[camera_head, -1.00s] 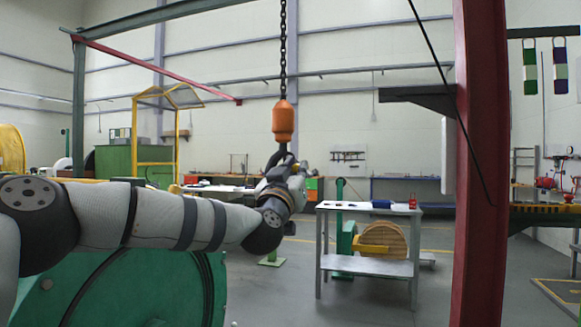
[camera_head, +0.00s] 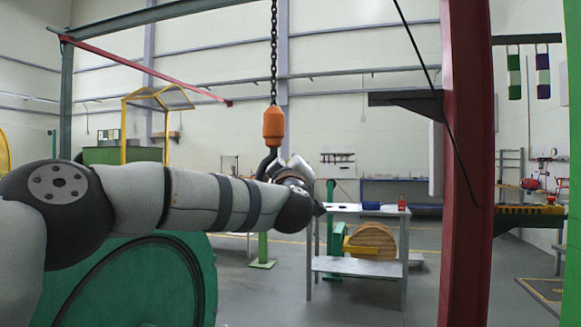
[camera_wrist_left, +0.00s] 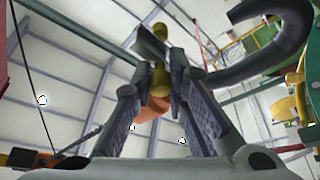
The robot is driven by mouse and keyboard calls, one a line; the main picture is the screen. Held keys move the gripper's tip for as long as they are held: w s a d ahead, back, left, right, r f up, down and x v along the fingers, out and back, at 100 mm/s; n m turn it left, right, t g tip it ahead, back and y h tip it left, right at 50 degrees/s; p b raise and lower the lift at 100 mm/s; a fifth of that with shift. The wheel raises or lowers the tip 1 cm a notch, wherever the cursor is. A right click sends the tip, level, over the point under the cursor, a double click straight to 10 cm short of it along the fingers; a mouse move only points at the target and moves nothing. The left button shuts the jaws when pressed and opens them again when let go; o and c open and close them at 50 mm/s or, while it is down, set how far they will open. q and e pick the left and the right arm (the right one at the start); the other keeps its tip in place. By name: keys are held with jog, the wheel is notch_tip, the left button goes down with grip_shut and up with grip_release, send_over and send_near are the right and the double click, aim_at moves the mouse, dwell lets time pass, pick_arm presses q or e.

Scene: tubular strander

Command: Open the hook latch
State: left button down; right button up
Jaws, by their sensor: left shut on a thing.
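An orange hook block (camera_head: 273,124) hangs upright from a dark chain (camera_head: 274,50) in the head view. Its dark curved hook (camera_head: 265,160) is partly hidden behind my left wrist. In the left wrist view, the thick hook (camera_wrist_left: 262,68) curves at the upper right and the orange block shows behind the fingers (camera_wrist_left: 152,108). My left gripper (camera_wrist_left: 157,72) is at the hook's mouth, its two fingers closed around a small latch piece with yellow, brass-like knobs (camera_wrist_left: 158,78). The fingers hide part of the latch. My right gripper is not in view.
A red post (camera_head: 465,170) stands to the right. A large green drum (camera_head: 130,285) lies below my left arm.

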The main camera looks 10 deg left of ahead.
pick_arm(q)
jog(key=shift+s+r, duration=0.1)
jog(key=shift+r, duration=0.15)
jog(key=c, duration=1.6)
grip_release()
jog(key=shift+o, duration=0.2)
jog(key=shift+f, duration=0.1)
jog(key=v, duration=1.2)
